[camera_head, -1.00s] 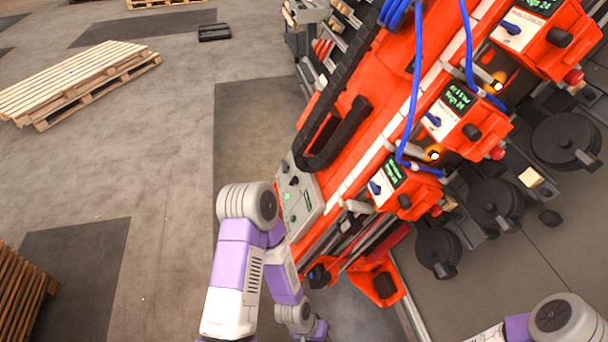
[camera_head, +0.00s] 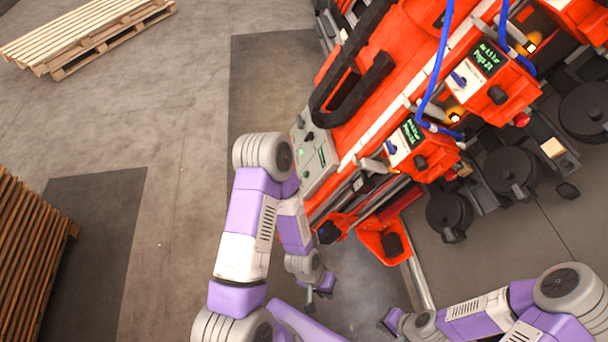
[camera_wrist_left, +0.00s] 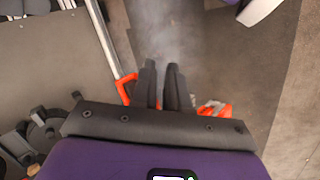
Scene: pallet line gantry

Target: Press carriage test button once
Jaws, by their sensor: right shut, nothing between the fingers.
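The orange carriage machine (camera_head: 365,110) fills the upper right of the head view. A grey control panel (camera_head: 318,165) on its left side has a small green spot, a dark knob and a small display. Orange control boxes with green screens (camera_head: 412,132) carry blue switches, black knobs and red knobs. I cannot tell which control is the carriage test button. My left gripper (camera_head: 309,303) hangs below the panel, apart from it; its two dark fingers (camera_wrist_left: 161,66) are close together and empty in the left wrist view. My right gripper (camera_head: 385,324) is shut and empty at the bottom.
Blue hoses (camera_head: 439,65) hang across the machine. Black round wheels (camera_head: 449,210) stand on its right. An orange foot bracket (camera_head: 385,238) and a grey floor rail (camera_head: 418,275) lie close by. Pallets stand at upper left (camera_head: 85,35) and left (camera_head: 30,255). Floor between is clear.

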